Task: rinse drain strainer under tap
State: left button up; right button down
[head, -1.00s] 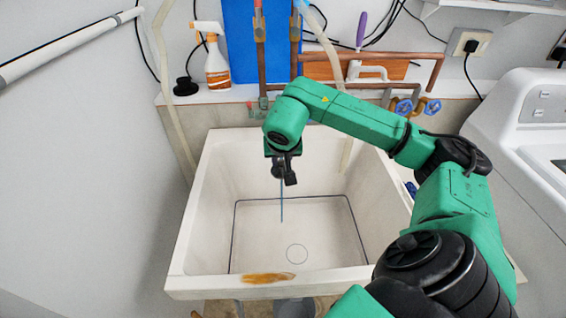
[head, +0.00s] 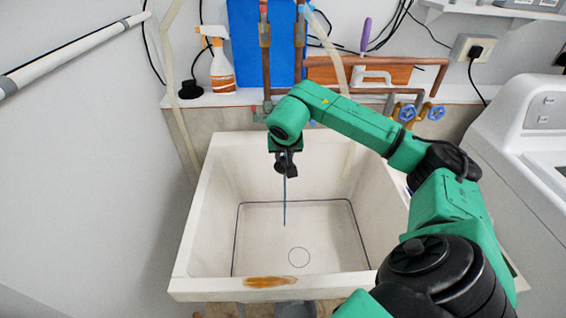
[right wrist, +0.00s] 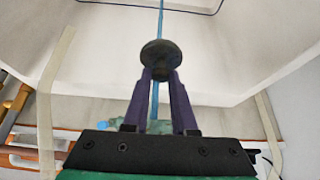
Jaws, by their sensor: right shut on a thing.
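My right gripper (head: 287,166) is over the white sink (head: 182,268), pointing down. In the right wrist view, the gripper (right wrist: 161,78) is shut on a dark, round drain strainer (right wrist: 160,55) with a knob-like shape. In the head view the strainer is hard to tell apart from the black fingers. A thin blue stream of water (head: 284,205) falls into the sink just below the gripper. It also shows in the right wrist view (right wrist: 161,18), running behind the strainer. The tap outlet is hidden behind my right arm. My left gripper is out of view.
The sink's round drain (head: 299,257) is bare. A brown stain (head: 269,282) marks the front rim. Copper pipes (head: 265,50) and blue valve handles (head: 436,112) are behind. A spray bottle (head: 221,68) and a black plunger-like thing (head: 190,90) stand on the back ledge. A white washer (head: 535,130) is at right.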

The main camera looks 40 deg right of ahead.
jog(key=shift+s+d, duration=0.3)
jog(key=shift+d, duration=0.1)
jog(key=shift+w+a+r, duration=0.15)
jog(key=shift+w+a, duration=0.1)
jog(key=shift+a, duration=0.15)
jog(key=shift+w+a+p, duration=0.1)
jog(key=shift+p, duration=0.2)
jog(key=shift+s+d, duration=0.35)
jog(key=shift+d, duration=0.15)
jog(key=shift+a, duration=0.1)
